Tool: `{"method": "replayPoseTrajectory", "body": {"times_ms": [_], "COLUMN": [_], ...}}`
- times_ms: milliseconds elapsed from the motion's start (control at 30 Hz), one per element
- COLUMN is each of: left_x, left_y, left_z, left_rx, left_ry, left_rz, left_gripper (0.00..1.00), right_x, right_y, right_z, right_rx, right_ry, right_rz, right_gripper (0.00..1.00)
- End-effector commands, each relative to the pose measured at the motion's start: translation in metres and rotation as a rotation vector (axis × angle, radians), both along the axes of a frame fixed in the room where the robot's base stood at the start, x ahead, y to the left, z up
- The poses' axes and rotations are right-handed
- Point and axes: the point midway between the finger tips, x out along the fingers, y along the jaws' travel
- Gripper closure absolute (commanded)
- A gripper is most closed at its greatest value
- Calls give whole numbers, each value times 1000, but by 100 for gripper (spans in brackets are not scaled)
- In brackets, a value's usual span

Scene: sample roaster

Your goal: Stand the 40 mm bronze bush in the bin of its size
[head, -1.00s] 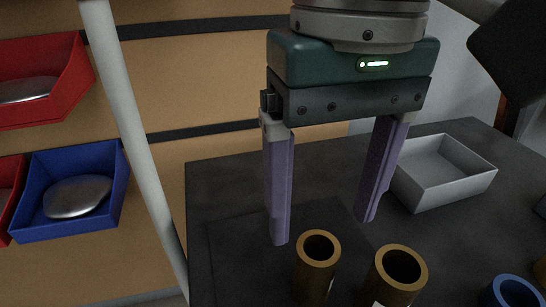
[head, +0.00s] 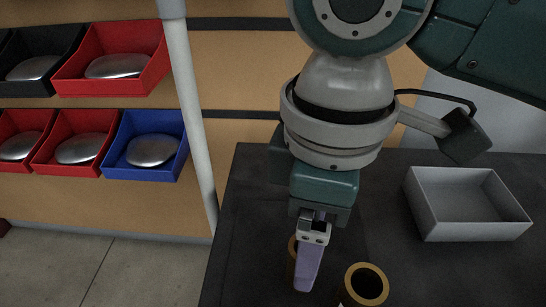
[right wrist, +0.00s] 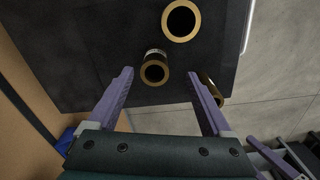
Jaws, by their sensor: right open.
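Several bronze bushes stand upright on the dark table (head: 262,190); I cannot read which is 40 mm. My right gripper (right wrist: 160,75) is open and empty, pointing down. In the right wrist view one bush with a pale label (right wrist: 155,72) lies between the fingertip lines. In the head view that bush seems to be the one mostly hidden behind the purple finger (head: 308,265). A wider bush (head: 366,285) stands to its right. A third (right wrist: 214,90) is partly hidden by a finger in the wrist view. Purple parts at that view's lower right may be my left gripper (right wrist: 280,158).
On the left, a rack holds red bins (head: 150,42), a blue bin (head: 140,172) and a black bin (head: 70,42), with silvery rounded shapes inside. A pale post (head: 190,110) stands between rack and table. An empty grey tray (head: 480,230) sits on the table's right.

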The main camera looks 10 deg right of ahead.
Motion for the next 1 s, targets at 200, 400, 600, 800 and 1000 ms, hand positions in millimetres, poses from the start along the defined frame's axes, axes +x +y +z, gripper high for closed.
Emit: {"method": "replayPoseTrajectory", "body": {"times_ms": [200,400,600,800,1000], "left_x": [0,0,1,1,1], "left_y": [1,2,2,2,2], "left_z": [-13,-26,-36,-35,-35], "left_rx": [4,6,6,6,5], "left_ry": [-1,-2,-2,-2,-3], "left_rz": [0,0,0,0,0], "left_gripper": [0,0,0,0,0], "right_x": [0,5,7,7,7], "right_y": [0,-1,-2,-2,-2], "right_z": [-32,-58,-83,-84,-84], "right_rx": [-1,-1,-1,-1,-1], "right_ry": [0,2,0,-2,-2], "right_rz": [-1,-2,-1,-1,-2], "right_gripper": [16,16,16,16,30]}}
